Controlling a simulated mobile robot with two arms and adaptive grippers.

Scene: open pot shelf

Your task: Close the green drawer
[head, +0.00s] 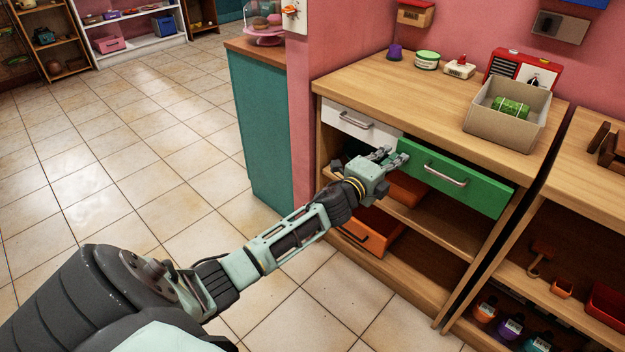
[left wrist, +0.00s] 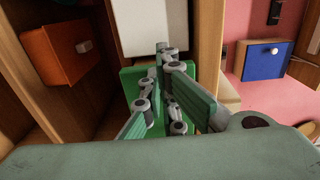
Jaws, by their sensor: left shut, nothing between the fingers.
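The green drawer (head: 474,190) is at the upper right of the wooden shelf unit, with a silver bar handle (head: 445,174) on its front. Its front seems to stand a little proud of the unit; how far it is out is hard to tell. My left gripper (head: 391,156) is shut and empty at the left end of the green front, below the white drawer (head: 358,126). Whether it touches the green front I cannot tell. In the left wrist view, the fingers (left wrist: 164,62) are in front of a green surface (left wrist: 128,82). My right gripper is not in view.
An orange drawer (head: 370,236) sits lower in the unit. The wooden top (head: 400,80) carries a grey box (head: 490,118) with a green item, a red radio-like object and small containers. Another shelf (head: 590,180) stands close on the right. The tiled floor at left is clear.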

